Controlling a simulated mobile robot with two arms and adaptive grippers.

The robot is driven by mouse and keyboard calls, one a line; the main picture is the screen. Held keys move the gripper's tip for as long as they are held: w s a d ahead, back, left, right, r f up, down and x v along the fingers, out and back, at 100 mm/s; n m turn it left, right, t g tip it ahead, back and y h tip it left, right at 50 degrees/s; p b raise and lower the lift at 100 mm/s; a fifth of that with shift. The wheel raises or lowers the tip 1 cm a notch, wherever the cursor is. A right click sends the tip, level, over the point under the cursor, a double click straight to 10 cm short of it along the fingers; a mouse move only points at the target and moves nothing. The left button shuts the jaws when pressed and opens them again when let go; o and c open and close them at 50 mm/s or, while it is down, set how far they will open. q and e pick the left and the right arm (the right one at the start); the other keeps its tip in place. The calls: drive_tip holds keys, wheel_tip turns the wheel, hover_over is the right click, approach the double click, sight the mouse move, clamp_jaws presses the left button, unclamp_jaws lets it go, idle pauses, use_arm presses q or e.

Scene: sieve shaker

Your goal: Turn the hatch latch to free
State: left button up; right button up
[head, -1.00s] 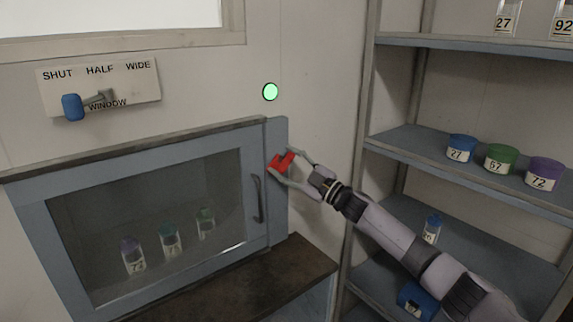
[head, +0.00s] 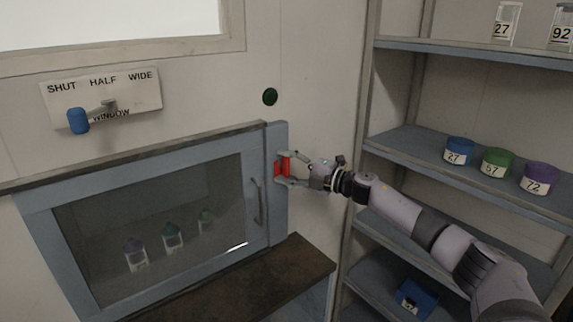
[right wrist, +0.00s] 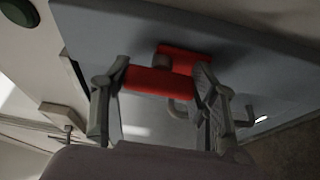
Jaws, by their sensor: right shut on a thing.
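The red hatch latch (head: 282,166) is on the blue-grey frame strip at the right of the glass-fronted hatch (head: 262,135). In the head view the latch's long side stands about upright. My right gripper (head: 284,167) is shut on it, with one finger above and one below. In the right wrist view the red latch (right wrist: 158,80) sits between the two fingers (right wrist: 160,88), and a second red part lies behind it on the panel. The hatch door is closed, with a grey handle (head: 257,201) left of the latch. My left gripper is not in view.
Several labelled containers stand behind the hatch glass. A round lamp (head: 270,96) above the latch is dark green. A window lever (head: 78,120) is at upper left. Shelves (head: 400,140) with labelled jars stand close on the right. A dark ledge (head: 290,265) lies below.

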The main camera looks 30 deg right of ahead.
drive_tip(key=shift+f+n, duration=0.1)
drive_tip(key=shift+n, duration=0.2)
drive_tip(key=o, duration=1.2)
drive_tip(key=shift+v, duration=6)
